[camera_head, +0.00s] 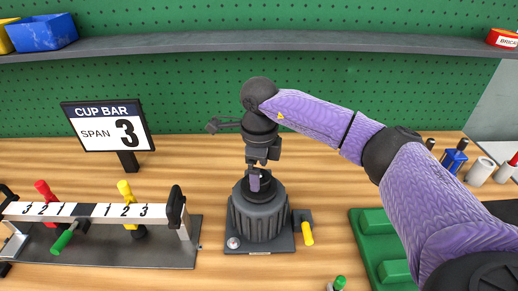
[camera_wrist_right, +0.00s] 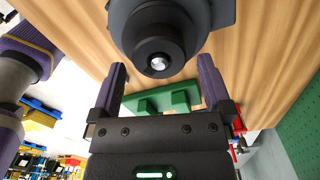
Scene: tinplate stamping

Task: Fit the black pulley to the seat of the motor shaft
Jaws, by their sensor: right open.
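The dark grey ribbed motor (camera_head: 259,217) stands upright on a dark base plate on the bench; it also shows at the top of the right wrist view (camera_wrist_right: 212,14). A black round stepped piece, apparently the black pulley (camera_wrist_right: 154,38), sits around the bright shaft end (camera_wrist_right: 158,63) on the motor. I cannot tell whether it is fully down on its seat. My right gripper (camera_head: 262,182) points down over the motor's top. In the wrist view its open fingers (camera_wrist_right: 161,68) stand apart to either side of the black piece, with gaps visible. My left gripper is out of view.
A yellow-handled part (camera_head: 307,233) is at the motor base's right. A cup bar with a white numbered scale (camera_head: 98,211) stands left, below a sign (camera_head: 108,125). A green tray (camera_head: 366,233) lies right. A grey shelf (camera_head: 250,41) runs along the back.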

